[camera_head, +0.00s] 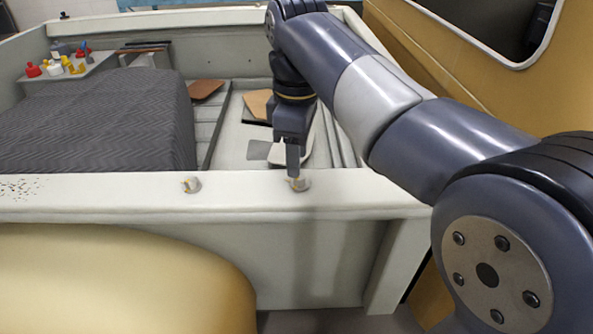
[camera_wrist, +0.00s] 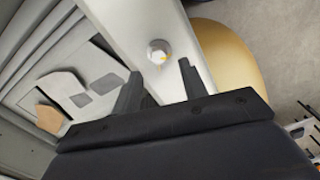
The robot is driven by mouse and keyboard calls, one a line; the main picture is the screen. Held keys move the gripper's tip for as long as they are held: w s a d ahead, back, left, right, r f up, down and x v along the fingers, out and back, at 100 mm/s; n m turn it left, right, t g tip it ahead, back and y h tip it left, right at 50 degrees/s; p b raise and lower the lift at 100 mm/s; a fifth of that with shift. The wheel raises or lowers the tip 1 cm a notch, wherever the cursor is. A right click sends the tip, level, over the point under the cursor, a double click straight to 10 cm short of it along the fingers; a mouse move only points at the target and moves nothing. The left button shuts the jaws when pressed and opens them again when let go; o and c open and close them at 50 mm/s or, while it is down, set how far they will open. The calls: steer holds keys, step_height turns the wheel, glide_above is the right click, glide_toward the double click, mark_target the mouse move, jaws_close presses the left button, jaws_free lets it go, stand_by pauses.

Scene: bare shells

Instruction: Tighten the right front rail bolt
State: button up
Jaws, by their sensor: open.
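The right front rail bolt (camera_head: 300,184) is a pale round bolt on top of the pale front rail (camera_head: 95,207). My gripper (camera_head: 294,172) points down at this bolt in the head view. In the wrist view the bolt (camera_wrist: 158,50) shows its head with a yellow mark. It appears just beyond the open fingertips of my gripper (camera_wrist: 160,80), in line with the gap between them. The jaws are empty. I cannot tell whether a finger touches the bolt or how high the tips are above the rail. A second bolt (camera_head: 192,185) is on the same rail to the left.
Behind the rail are a striped dark cover (camera_head: 95,125) and flat panels (camera_head: 257,105). A shelf at the back left holds small coloured items (camera_head: 65,64). A tan curved body (camera_head: 110,280) is in front of the rail. A tan wall (camera_head: 480,75) stands at the right.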

mark_target(300, 180)
steer(key=shift+f, duration=2)
steer(key=shift+c, duration=0.3)
jaws_close()
